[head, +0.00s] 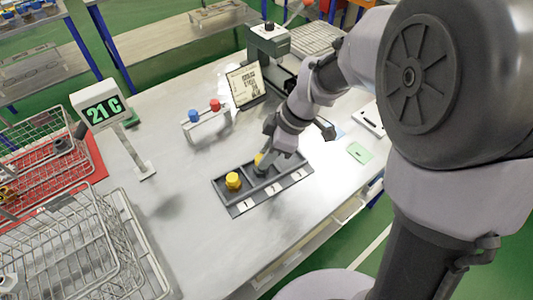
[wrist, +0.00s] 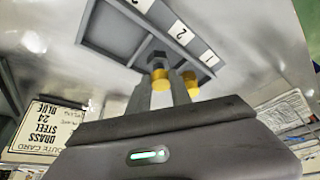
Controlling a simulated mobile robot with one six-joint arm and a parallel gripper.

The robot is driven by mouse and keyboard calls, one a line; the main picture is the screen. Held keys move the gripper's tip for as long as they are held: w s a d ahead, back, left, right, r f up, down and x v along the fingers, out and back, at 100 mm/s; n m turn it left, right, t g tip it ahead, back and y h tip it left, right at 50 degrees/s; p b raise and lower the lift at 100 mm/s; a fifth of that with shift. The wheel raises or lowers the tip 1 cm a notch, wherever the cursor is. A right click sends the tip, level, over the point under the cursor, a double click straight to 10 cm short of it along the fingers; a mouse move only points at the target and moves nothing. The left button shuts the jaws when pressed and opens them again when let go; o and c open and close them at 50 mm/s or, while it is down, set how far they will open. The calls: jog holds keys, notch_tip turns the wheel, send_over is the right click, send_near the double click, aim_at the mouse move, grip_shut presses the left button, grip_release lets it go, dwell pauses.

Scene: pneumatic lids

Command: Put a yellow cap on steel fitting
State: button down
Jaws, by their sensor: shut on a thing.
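A grey tray (head: 227,197) with numbered compartments lies on the steel table. My gripper (head: 263,163) points down over its middle compartment, marked 2. In the wrist view its fingers (wrist: 170,88) are shut on a yellow cap (wrist: 160,78). A dark grey fitting (wrist: 157,57) shows in the compartment just beyond the held cap; I cannot tell whether the two touch. A second yellow cap (head: 233,181) stands in compartment 1, and it also shows in the wrist view (wrist: 190,80); what is under it is hidden.
A small rack (head: 207,123) holds a blue cap (head: 193,115) and a red cap (head: 215,105). A route card (head: 245,84) stands behind. A display reading 21 C (head: 101,107) and wire baskets (head: 95,235) are at left. A green card (head: 360,152) lies right of the tray.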

jog(key=shift+f+b, duration=1)
jog(key=shift+b, duration=0.05)
dwell(0.4)
jog(key=c, duration=1.1)
grip_release()
jog(key=shift+o, duration=0.2)
jog(key=o, duration=0.4)
jog(key=shift+r, duration=0.1)
notch_tip(320, 180, up, 7)
jog(key=p, duration=0.5)
